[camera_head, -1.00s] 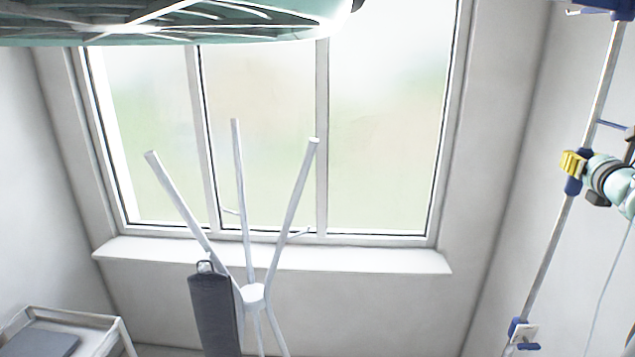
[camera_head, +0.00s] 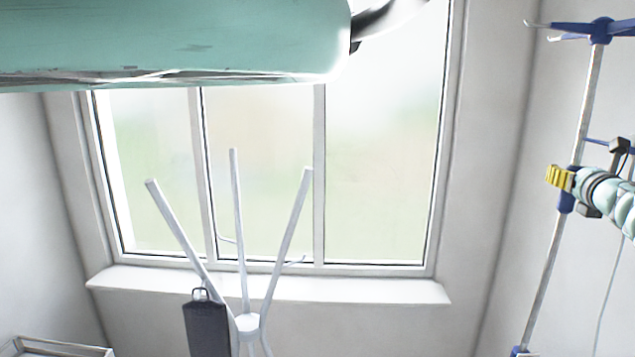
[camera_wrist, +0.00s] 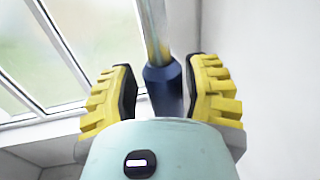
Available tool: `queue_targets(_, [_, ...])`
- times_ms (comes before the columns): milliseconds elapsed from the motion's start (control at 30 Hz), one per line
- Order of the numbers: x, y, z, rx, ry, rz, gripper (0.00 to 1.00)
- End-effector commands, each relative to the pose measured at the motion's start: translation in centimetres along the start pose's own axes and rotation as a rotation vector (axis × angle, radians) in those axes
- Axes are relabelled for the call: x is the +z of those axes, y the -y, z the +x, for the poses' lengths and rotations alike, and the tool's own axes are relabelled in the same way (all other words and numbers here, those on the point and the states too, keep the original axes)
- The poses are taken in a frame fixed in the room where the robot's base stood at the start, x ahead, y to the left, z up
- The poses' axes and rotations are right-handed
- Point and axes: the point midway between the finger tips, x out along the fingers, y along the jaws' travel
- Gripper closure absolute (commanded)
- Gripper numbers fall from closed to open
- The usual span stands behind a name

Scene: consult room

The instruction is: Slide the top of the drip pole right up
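The drip pole stands at the right in the head view, with a metal shaft (camera_head: 585,110) and a blue hooked top (camera_head: 600,30). A blue collar (camera_head: 567,201) sits partway down it. My gripper (camera_head: 560,178) is at the pole just above or level with that collar. In the wrist view, the shaft (camera_wrist: 155,30) and blue collar (camera_wrist: 164,85) show between the yellow fingers of my gripper (camera_wrist: 162,95). The fingers are apart. A gap shows on the left of the collar; the right finger is very close to it. The collar's lower end is hidden by my gripper body.
A blue side arm with a dark clamp (camera_head: 620,147) sticks out from the pole above my gripper. A white coat stand (camera_head: 248,322) with a dark hanging item (camera_head: 206,328) stands before the window (camera_head: 265,170). A tray-like cart (camera_head: 60,348) is at the lower left.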

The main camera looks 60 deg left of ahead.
Motion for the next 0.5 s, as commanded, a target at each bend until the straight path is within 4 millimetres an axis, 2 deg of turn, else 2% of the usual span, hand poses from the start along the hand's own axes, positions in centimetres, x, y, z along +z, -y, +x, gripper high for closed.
queue_targets(33, [-0.13, 0.14, -0.06, -0.003, -0.002, 0.001, 0.46])
queue_targets(133, [-0.21, 0.21, -0.08, -0.004, -0.003, 0.001, 0.36])
queue_targets(500, [-0.40, 0.49, -0.33, -0.009, -0.006, 0.001, 0.36])
